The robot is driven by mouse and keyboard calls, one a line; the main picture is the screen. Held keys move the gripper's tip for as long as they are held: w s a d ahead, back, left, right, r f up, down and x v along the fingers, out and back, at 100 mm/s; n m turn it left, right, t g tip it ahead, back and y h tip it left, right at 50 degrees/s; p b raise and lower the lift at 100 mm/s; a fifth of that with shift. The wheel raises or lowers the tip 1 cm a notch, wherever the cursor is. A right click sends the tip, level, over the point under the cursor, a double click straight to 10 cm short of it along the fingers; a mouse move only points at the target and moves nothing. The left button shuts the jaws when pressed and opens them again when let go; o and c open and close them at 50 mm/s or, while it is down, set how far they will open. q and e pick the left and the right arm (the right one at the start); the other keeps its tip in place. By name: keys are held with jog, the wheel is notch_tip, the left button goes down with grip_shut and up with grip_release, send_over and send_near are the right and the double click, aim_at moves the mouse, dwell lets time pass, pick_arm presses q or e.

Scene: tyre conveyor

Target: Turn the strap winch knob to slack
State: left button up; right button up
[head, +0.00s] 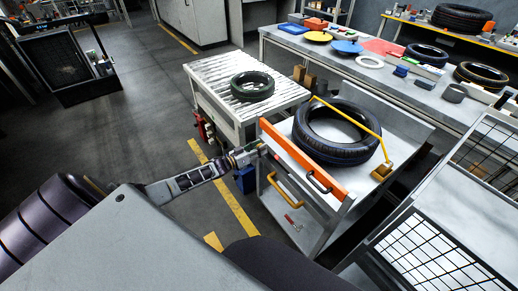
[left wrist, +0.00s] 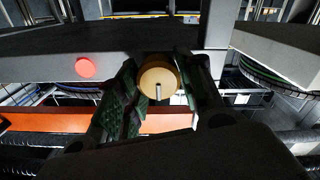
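A cart holds a large black tyre (head: 338,132) with a yellow strap (head: 347,124) across it. An orange bar (head: 300,163) runs along the cart's near side. My left gripper (head: 257,150) is at the left end of this bar. In the left wrist view, a round tan knob (left wrist: 159,75) with a small pale pin in its face sits between the two dark green-padded fingers of my left gripper (left wrist: 160,88). The fingers flank the knob closely; whether they press on it is not clear. The knob is too small to make out in the head view. My right gripper is not in view.
A roller conveyor (head: 216,90) with a smaller tyre (head: 252,86) stands behind the cart. A wire-mesh frame (head: 432,253) is at the right. A red disc (left wrist: 85,67) is left of the knob.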

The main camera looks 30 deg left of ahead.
pick_arm(q)
jog(key=o, duration=0.4)
jog(key=shift+c, duration=0.2)
jog(key=v, duration=1.2)
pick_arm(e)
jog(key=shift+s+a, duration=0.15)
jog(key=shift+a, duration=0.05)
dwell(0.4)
pick_arm(q)
jog(key=shift+a+f, duration=0.1)
dwell(0.5)
